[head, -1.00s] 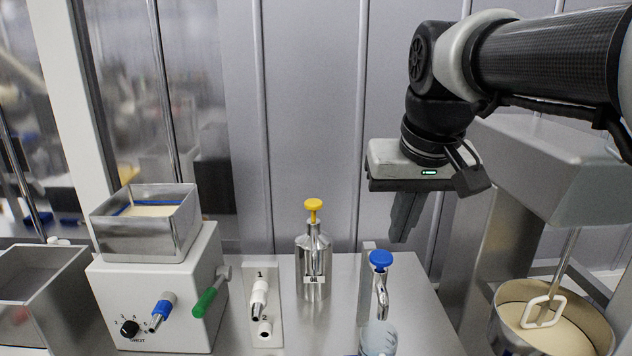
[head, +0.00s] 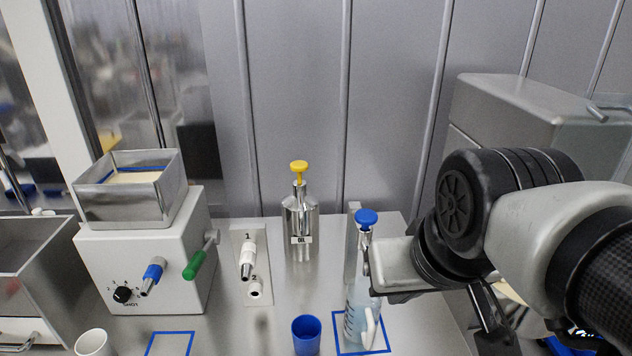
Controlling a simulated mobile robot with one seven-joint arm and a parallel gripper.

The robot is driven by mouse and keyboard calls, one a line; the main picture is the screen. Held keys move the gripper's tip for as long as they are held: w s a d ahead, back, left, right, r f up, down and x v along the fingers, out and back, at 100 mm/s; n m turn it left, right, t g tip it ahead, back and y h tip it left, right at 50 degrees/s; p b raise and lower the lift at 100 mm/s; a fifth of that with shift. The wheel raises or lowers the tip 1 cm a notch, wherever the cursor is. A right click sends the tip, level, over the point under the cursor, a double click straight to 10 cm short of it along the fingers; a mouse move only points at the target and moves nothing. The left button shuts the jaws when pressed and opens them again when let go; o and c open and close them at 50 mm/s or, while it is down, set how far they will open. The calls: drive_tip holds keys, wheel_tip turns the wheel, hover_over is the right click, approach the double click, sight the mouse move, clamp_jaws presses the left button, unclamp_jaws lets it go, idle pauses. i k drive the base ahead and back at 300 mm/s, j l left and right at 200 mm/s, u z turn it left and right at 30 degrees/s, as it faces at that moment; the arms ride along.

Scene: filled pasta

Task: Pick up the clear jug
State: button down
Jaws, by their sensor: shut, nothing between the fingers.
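The clear jug (head: 357,312) stands upright below the blue-topped tap (head: 366,220), inside a blue outlined square (head: 352,347) on the steel counter. It has graduation marks, and what looks like a pale handle is on its right side. My gripper (head: 388,280) is just right of the jug's upper part and overlaps the picture close to it. Its fingers are mostly hidden by its own body. It is shut with nothing held; I cannot tell whether it touches the jug.
A blue cup (head: 306,335) stands left of the jug. A steel oil bottle (head: 300,225) with a yellow pump is behind. A white dosing machine (head: 145,260) and a white cup (head: 95,343) are at left. A grey machine (head: 530,130) stands behind my arm.

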sight(362, 311)
drive_tip(key=k+l+z, duration=0.2)
drive_tip(key=z, duration=0.3)
drive_tip(key=k+l+z, duration=0.3)
drive_tip(key=z, duration=0.2)
